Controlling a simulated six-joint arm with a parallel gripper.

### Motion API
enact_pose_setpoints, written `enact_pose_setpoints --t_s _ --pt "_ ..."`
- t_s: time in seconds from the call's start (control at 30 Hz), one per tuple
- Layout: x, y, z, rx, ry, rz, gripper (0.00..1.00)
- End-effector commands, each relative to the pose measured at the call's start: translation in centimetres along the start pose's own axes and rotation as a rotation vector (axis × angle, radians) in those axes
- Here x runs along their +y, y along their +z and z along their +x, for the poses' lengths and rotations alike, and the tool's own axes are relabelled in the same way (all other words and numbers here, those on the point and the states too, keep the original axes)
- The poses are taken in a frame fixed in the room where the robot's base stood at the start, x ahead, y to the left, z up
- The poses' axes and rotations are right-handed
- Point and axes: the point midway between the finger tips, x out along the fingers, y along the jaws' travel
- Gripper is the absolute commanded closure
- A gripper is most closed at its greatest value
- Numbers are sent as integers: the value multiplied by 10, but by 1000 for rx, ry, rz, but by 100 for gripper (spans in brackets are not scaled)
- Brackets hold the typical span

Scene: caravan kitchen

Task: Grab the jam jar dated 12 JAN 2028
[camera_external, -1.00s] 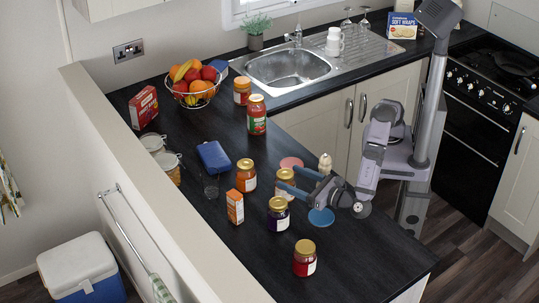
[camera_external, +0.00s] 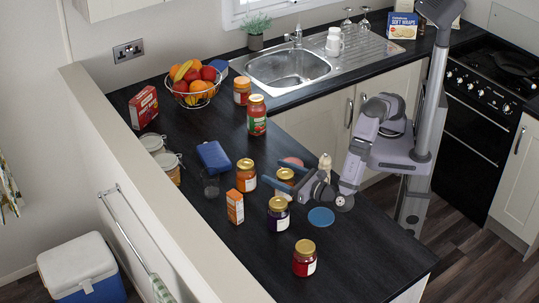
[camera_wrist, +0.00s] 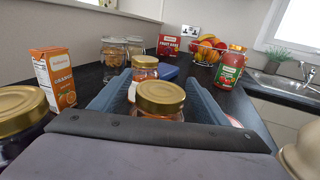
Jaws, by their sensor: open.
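My gripper (camera_external: 277,174) is open, its two blue fingers on either side of a gold-lidded jar (camera_external: 285,175). In the wrist view this jar (camera_wrist: 160,98) stands between the fingers, close to the palm, its lower part hidden; whether the fingers touch it is unclear. An orange jar (camera_external: 246,176) stands just beyond the fingertips; it also shows behind the nearer lid (camera_wrist: 144,72). A dark purple jar (camera_external: 278,215) is in front of the gripper in the outside view, and a red jar (camera_external: 305,260) nearer the counter's front. No date is readable on any jar.
An orange juice carton (camera_external: 235,207), a glass (camera_external: 211,187) and a blue case (camera_external: 214,157) stand left of the jars. A blue disc (camera_external: 321,217) and a pale peg-shaped item (camera_external: 325,163) are near my wrist. A tall red jar (camera_external: 256,117) stands farther back. The front-right counter is clear.

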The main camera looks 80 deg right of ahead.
Motion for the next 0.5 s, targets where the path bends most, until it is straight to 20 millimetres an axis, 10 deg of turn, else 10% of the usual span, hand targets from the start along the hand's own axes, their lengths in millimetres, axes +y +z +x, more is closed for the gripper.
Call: enact_pose_setpoints --t_s 0.37,0.5 --pt "0 -1 10 -1 1 -1 31" --pt "0 -1 10 0 1 -1 65"
